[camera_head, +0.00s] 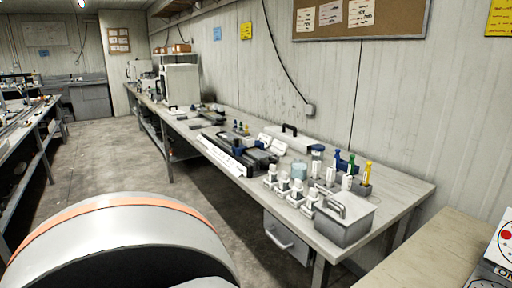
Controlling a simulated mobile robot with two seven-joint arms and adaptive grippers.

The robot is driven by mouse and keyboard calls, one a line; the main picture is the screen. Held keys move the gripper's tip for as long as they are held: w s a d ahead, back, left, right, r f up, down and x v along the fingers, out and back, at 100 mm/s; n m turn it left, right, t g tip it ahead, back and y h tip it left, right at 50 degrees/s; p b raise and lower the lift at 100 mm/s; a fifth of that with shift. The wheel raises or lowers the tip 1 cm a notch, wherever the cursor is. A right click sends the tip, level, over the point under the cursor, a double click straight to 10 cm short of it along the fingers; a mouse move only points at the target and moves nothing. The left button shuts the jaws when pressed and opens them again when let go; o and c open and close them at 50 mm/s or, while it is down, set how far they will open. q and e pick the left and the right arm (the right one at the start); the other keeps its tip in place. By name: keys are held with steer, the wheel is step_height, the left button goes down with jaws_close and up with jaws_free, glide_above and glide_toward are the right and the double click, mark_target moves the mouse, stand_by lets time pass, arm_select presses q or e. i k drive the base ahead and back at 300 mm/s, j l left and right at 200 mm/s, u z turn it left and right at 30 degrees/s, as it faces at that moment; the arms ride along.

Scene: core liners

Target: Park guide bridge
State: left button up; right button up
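I cannot tell for certain which thing is the guide bridge. A long workbench (395,210) runs along the right wall. A dark device with a long pale rail (222,157) lies along its front edge. A pale flat piece with a black handle (290,139) is behind the device, toward the wall. Farther along the bench is another low dark device (205,118). Details are too small to tell. Neither of my grippers is in view.
A grey lidded box (345,218) stands at the bench's near end, with several white-capped items (284,182) and coloured-top tools (366,174) beside it. A tall white cabinet (181,85) stands farther back. The floor (110,160) between the benches is clear.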

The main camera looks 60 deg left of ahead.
mark_target(247, 142)
steer(key=u, duration=2.15)
steer(key=i+j+z, duration=0.2)
steer(key=z, duration=0.3)
steer(key=i+j+z, duration=0.2)
steer(key=j+z, duration=0.15)
steer(key=z, duration=0.15)
steer(key=i+j+z, duration=0.1)
steer(key=j, duration=0.2)
steer(key=i+j+z, duration=0.1)
steer(key=j, duration=0.5)
steer(key=i+z, duration=0.05)
